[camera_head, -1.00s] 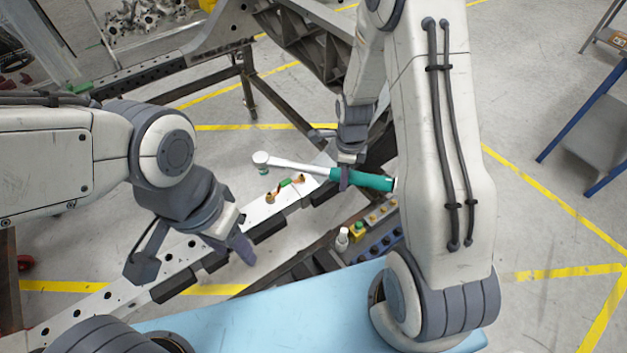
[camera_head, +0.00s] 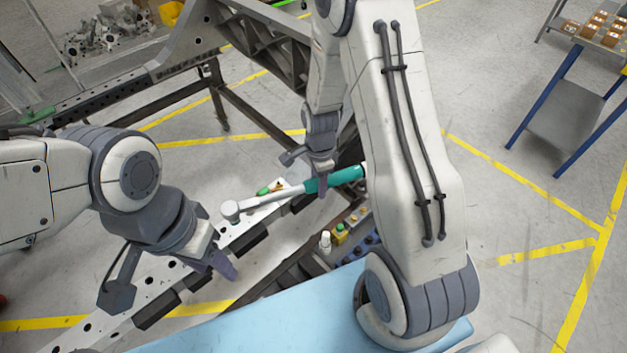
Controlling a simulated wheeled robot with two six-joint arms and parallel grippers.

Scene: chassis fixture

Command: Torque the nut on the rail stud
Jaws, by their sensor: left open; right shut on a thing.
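My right gripper (camera_head: 322,180) is shut on the green handle of a torque wrench (camera_head: 336,178). The wrench's silver shaft points left, and its round head (camera_head: 231,210) is over the pale metal rail (camera_head: 245,224). I cannot tell whether the head touches the rail. A small green and copper-coloured part (camera_head: 268,190) shows just behind the shaft, on the rail. The nut and stud cannot be made out; the wrench head may hide them. My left gripper (camera_head: 222,262) is open and empty, beside the rail, left of and nearer than the wrench head.
A tray with a white bottle (camera_head: 325,241), a yellow-green item (camera_head: 340,233) and several small parts lies below the wrench. A light blue surface (camera_head: 270,320) is in front. A dark frame stands behind. A blue-legged rack (camera_head: 570,110) is at right; the floor before it is clear.

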